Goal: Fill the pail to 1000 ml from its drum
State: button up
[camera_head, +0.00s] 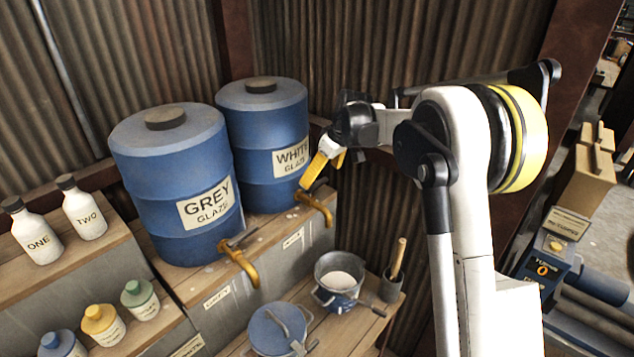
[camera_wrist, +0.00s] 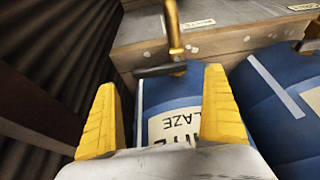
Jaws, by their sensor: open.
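The blue WHITE GLAZE drum (camera_head: 262,125) stands on a wooden shelf. Its brass tap (camera_head: 317,206) points out over the front edge and also shows in the wrist view (camera_wrist: 174,35), with a dark crossbar handle (camera_wrist: 160,71). An open metal pail (camera_head: 338,295) with pale contents stands on the lower bench, below that tap. I cannot read its level. My gripper (camera_head: 320,172) is open and empty near the WHITE drum's tap. In the wrist view its yellow fingers (camera_wrist: 160,80) straddle the drum label, with the tap handle just beyond the fingertips.
A blue GREY GLAZE drum (camera_head: 180,165) with its own brass tap (camera_head: 240,262) stands to the left. A blue lidded pot (camera_head: 277,330) and a dark cup with a wooden handle (camera_head: 392,285) flank the pail. White bottles (camera_head: 84,212) stand at far left. Corrugated walls close the back.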

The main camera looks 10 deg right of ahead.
aim_at(317, 183)
jog(key=shift+x, duration=1.95)
jog(key=c, duration=1.4)
